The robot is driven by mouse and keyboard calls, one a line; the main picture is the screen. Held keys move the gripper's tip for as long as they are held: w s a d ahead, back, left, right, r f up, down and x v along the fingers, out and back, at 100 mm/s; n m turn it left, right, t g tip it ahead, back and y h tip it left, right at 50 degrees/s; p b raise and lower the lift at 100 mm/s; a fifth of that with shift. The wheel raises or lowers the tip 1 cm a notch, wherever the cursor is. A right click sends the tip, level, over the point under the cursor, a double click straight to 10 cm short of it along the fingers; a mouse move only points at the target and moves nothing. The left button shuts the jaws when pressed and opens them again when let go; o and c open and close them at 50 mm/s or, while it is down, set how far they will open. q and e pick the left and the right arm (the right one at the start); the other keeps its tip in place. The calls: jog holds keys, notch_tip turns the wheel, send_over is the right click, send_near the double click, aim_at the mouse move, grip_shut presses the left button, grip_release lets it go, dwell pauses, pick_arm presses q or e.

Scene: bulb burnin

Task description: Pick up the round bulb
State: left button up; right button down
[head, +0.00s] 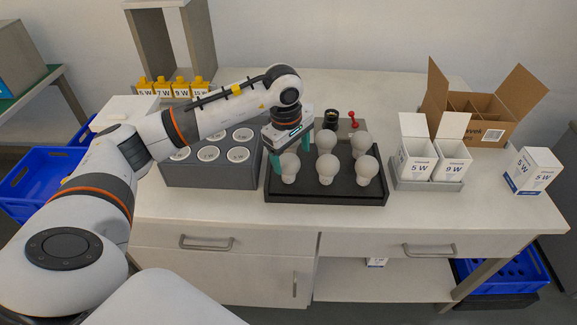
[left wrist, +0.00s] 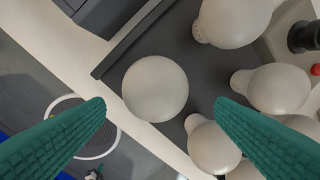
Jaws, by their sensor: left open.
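Several white bulbs stand on a black tray (head: 340,196) on the table in the head view. The round bulb (head: 290,170) at the tray's front left is under my left gripper (head: 289,157). In the left wrist view the round bulb (left wrist: 155,88) shows as a pale ball between the two teal fingertips, with a gap on each side. My left gripper (left wrist: 161,106) is open and holds nothing. Whether the fingertips reach down beside the bulb is hard to tell. My right gripper is not in view.
A grey block with round sockets (head: 212,176) stands left of the tray. Right of it are white boxes (head: 417,160) in a holder and an open cardboard box (head: 475,115). Other bulbs (head: 326,168) stand close beside. A red joystick-like piece (head: 353,121) is behind the tray.

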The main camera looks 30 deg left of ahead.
aim_at(290, 169)
pick_arm(q)
jog(key=shift+f, duration=0.65)
jog(key=f, duration=0.1)
jog(key=f+p, duration=0.1)
jog(key=f, duration=0.2)
jog(key=shift+w+a+f, duration=0.15)
jog(key=shift+w+a, duration=0.05)
jog(key=shift+a, duration=0.2)
jog(key=shift+w+f, duration=0.1)
jog(key=shift+f, duration=0.35)
jog(key=shift+r, duration=0.1)
jog(key=c, duration=1.1)
